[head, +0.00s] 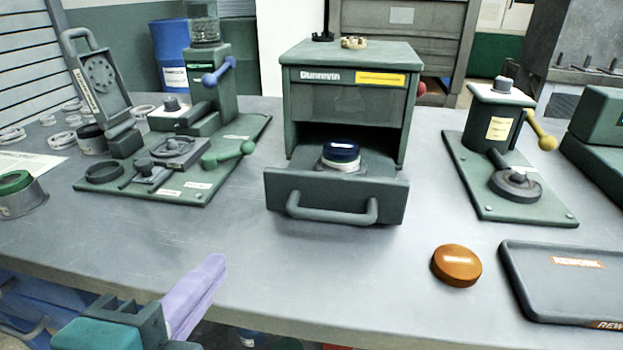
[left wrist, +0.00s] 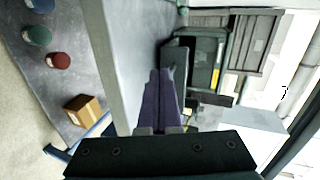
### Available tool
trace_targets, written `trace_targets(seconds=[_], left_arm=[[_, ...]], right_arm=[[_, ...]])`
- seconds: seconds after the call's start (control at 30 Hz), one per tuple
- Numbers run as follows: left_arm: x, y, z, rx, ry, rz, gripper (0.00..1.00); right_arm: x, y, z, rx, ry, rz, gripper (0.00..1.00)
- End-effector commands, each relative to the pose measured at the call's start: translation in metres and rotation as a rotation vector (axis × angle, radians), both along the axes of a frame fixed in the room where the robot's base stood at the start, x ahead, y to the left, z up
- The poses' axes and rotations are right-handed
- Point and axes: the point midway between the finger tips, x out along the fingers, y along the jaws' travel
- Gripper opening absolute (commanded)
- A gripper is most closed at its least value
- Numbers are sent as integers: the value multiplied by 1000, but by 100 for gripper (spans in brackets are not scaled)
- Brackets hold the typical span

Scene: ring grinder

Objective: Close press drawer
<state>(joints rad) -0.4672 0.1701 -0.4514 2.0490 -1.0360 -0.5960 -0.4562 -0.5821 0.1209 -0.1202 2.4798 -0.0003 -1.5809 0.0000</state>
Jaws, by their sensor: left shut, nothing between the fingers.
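The press (head: 350,62) is a grey-green box with a yellow label, standing at the middle of the bench. Its drawer (head: 390,200) is pulled out at the front, with a bar handle (head: 333,213) across its face. A dark blue disc (head: 341,150) sits on a pale ring inside the open drawer. My left gripper (head: 214,268) is at the lower left, in front of the bench and left of the drawer, apart from it. Its purple fingers are together and empty; they also show in the left wrist view (left wrist: 160,95). My right gripper is in neither view.
An orange puck (head: 456,265) and a dark tray (head: 565,285) lie right of the drawer. A fixture with a green-handled lever (head: 228,154) stands left of the press, another with a yellow knob (head: 541,137) right. The bench top before the drawer is clear.

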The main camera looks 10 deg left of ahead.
Motion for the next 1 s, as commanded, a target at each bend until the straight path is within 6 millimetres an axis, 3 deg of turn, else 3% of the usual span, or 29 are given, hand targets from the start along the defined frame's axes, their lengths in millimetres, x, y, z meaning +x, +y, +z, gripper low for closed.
trace_targets(seconds=[0.1, 0.27, 0.7, 1.0], left_arm=[[5, -10, 1, 50, -28, -56, 0], [24, -10, -3, 52, -31, -56, 0], [110, -9, -27, 49, -30, -52, 0], [136, -10, -27, 46, -27, -52, 0]], right_arm=[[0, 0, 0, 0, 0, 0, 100], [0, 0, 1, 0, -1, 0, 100], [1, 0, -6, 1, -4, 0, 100], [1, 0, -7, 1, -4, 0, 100]])
